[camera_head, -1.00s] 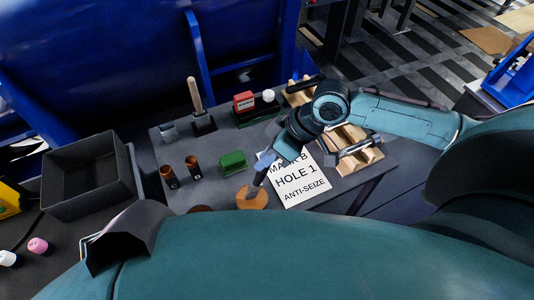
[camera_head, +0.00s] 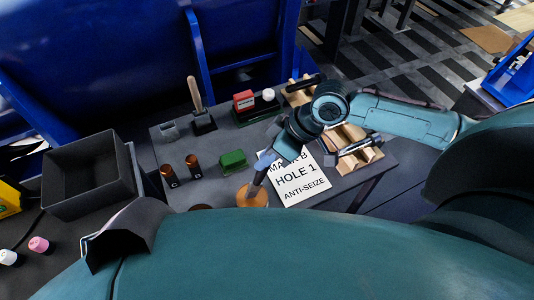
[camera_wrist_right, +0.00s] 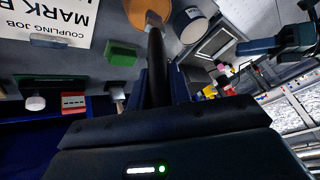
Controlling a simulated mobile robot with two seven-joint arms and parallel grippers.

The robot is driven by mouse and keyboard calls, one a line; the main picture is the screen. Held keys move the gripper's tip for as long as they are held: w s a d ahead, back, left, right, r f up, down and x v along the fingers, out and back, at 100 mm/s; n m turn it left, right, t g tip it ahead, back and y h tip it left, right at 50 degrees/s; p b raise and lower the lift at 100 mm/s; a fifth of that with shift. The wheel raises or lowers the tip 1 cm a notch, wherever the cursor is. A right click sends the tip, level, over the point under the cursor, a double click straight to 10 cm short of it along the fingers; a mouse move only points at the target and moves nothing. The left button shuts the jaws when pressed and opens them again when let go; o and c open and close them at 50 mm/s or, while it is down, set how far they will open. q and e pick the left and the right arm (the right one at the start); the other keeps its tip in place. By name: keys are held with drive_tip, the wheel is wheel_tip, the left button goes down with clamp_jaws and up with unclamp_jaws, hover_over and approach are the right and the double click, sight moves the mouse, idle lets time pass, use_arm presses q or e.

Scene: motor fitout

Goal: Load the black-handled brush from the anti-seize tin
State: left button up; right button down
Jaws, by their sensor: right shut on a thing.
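My right gripper (camera_head: 265,162) is shut on the black-handled brush (camera_head: 257,181) above the front of the grey table. In the right wrist view the fingers (camera_wrist_right: 158,78) close around the black handle (camera_wrist_right: 155,55). The brush points down, slightly tilted, to the orange-brown round top of what looks like the anti-seize tin (camera_head: 252,200). This also shows in the right wrist view (camera_wrist_right: 146,10). The brush's lower end meets or overlaps the tin; I cannot tell how deep it sits.
A white card (camera_head: 300,185) reading "HOLE 1 ANTI-SEIZE" lies right of the tin. A green block (camera_head: 233,160), two dark brown-topped cylinders (camera_head: 193,167), a wooden rack (camera_head: 360,158) and an empty black bin (camera_head: 88,178) stand around. My teal body hides the table's front.

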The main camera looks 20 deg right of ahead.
use_arm(q)
drive_tip(key=shift+r+p, duration=0.35)
use_arm(e)
drive_tip(key=shift+s+f, duration=0.1)
drive_tip(key=shift+f, duration=0.05)
idle(1.2)
